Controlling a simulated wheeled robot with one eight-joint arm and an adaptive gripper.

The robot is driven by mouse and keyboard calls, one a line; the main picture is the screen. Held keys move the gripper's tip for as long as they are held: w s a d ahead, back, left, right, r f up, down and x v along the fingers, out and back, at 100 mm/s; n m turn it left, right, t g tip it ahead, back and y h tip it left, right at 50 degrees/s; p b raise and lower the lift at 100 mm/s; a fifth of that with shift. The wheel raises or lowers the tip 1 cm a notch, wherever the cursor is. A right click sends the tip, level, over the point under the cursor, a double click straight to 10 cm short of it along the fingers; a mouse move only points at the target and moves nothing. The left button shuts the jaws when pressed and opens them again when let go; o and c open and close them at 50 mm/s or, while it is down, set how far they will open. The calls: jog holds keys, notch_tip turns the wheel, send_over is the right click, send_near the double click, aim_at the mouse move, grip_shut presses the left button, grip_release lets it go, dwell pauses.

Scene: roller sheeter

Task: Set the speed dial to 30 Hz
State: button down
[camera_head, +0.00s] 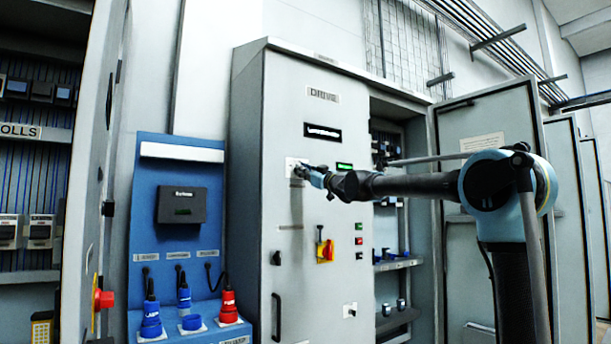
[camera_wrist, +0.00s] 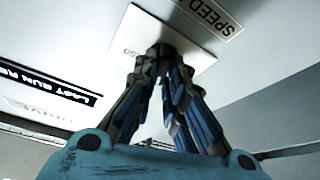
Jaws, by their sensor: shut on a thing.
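The speed dial (camera_wrist: 160,49) is a dark knob on a white square plate (camera_wrist: 198,62) on the drive cabinet's door. A label beginning "SPEED" (camera_wrist: 210,17) is beside the plate in the wrist view. My gripper (camera_wrist: 163,62) is shut on the knob, its blue-padded fingers on either side of it. The fingers hide most of the knob and much of the plate's scale, so the pointer and its setting cannot be read. In the head view, my gripper (camera_head: 303,173) reaches the plate (camera_head: 291,163) from the right.
The drive cabinet (camera_head: 247,150) has a dark display (camera_head: 322,133), a small green display (camera_head: 344,167) and a red-yellow switch (camera_head: 326,250). To the right, a cabinet door (camera_head: 492,125) stands open behind my arm. A blue panel (camera_head: 143,195) with plugs stands to the left.

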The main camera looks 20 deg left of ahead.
jog(key=c, duration=1.7)
grip_release()
jog(key=shift+w, duration=0.1)
jog(key=shift+o, duration=0.2)
jog(key=v, duration=1.2)
jog(key=shift+f, duration=0.1)
